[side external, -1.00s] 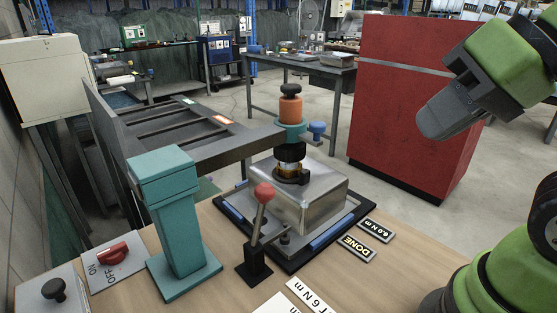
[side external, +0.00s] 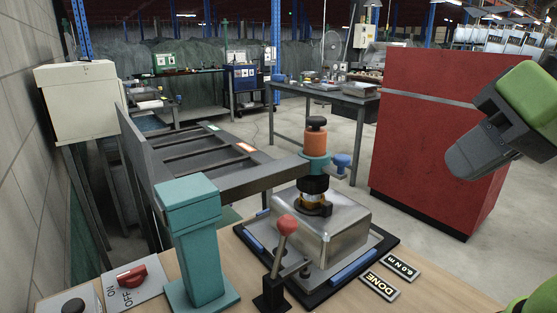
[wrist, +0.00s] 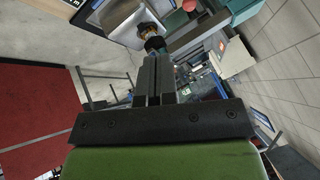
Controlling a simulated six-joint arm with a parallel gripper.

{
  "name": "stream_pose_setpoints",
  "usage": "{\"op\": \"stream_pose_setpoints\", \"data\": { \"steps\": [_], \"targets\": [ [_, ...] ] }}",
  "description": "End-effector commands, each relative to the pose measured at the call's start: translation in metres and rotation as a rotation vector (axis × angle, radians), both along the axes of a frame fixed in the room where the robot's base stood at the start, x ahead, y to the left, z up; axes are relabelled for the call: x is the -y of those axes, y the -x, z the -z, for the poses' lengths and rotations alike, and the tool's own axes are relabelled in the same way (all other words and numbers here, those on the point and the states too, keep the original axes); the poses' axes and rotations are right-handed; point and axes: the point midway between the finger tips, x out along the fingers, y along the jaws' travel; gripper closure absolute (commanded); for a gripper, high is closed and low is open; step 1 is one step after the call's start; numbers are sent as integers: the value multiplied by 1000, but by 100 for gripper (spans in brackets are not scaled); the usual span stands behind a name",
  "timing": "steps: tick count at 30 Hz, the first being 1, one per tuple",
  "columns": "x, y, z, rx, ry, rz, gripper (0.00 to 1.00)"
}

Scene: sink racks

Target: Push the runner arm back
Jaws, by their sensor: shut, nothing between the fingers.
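The runner arm is a dark grey beam (side external: 258,176) reaching from a teal post (side external: 197,245) to a teal collar. The collar carries an orange driver (side external: 316,142) with a black knob, and a blue knob sticks out at its right. The driver's dark lower end meets a brassy fitting (side external: 318,206) on a shiny metal housing (side external: 322,228). My gripper (side external: 458,165) is shut and empty, high at the right in front of the red cabinet, well apart from the runner arm. In the wrist view its fingers (wrist: 154,68) lie together, with the driver and beam beyond them, partly hidden.
A red-ball lever (side external: 286,225) stands in front of the housing. A black tray (side external: 372,262) holds the housing. DONE (side external: 379,284) and 6.0 N m plates lie to its right. An ON/OFF switch (side external: 132,276) sits at lower left. A red cabinet (side external: 440,150) stands behind my gripper.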

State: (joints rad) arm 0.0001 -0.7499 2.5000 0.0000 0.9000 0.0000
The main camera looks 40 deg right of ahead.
Motion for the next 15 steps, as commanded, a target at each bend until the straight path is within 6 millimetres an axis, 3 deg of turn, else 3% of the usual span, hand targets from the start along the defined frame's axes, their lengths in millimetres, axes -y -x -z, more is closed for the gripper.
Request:
{"op": "stream_pose_setpoints", "data": {
  "steps": [8,11,15],
  "targets": [
    [0,0,0,0,0,0,100],
    [0,-1,-1,-1,4,-5,82],
    [2,-15,-13,-34,67,-78,49]
  ]
}}
